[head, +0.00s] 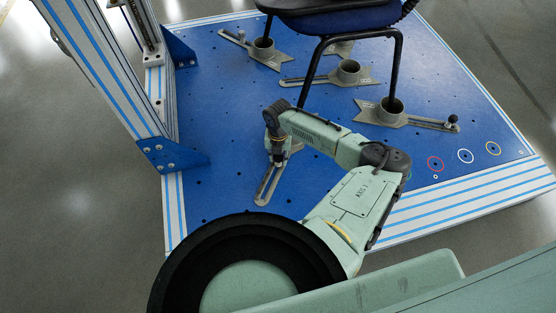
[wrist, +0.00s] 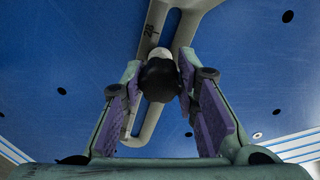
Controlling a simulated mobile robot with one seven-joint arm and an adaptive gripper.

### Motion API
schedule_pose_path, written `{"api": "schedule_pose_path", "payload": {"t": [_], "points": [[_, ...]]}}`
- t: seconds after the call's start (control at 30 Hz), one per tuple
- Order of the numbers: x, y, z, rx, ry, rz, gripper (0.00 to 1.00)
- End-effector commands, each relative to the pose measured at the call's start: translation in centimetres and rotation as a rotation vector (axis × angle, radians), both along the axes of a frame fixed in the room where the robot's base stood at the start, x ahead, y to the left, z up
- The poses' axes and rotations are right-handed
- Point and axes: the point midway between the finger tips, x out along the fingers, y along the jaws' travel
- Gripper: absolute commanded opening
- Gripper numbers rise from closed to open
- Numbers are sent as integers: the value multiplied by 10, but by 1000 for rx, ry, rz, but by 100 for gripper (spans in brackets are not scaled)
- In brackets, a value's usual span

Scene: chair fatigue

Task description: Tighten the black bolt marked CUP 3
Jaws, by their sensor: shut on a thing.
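My gripper (wrist: 160,76) is shut on a black bolt (wrist: 157,88), with a purple pad on each side of its dark round head. The bolt stands at the slot of a grey slotted bracket (wrist: 147,121), which lies on the blue plate. In the head view my gripper (head: 277,158) points down over this bracket (head: 265,190) at the near left of the plate, and my wrist hides the bolt. Another bolt with a black head (head: 452,119) stands at the right end of another bracket.
A chair (head: 345,14) stands over the blue plate (head: 225,130), its legs at grey cups (head: 392,110). A striped frame post (head: 100,75) rises at the left. Coloured rings (head: 465,156) mark the plate's right corner. The plate left of my gripper is clear.

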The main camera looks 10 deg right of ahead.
Motion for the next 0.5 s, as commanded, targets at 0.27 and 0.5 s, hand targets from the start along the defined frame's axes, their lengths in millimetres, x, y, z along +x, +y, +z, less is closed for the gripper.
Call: {"api": "schedule_pose_path", "payload": {"t": [0.27,0.5], "points": [[0,0,2,0,1,-46,0],[0,0,3,1,1,-272,0]]}}
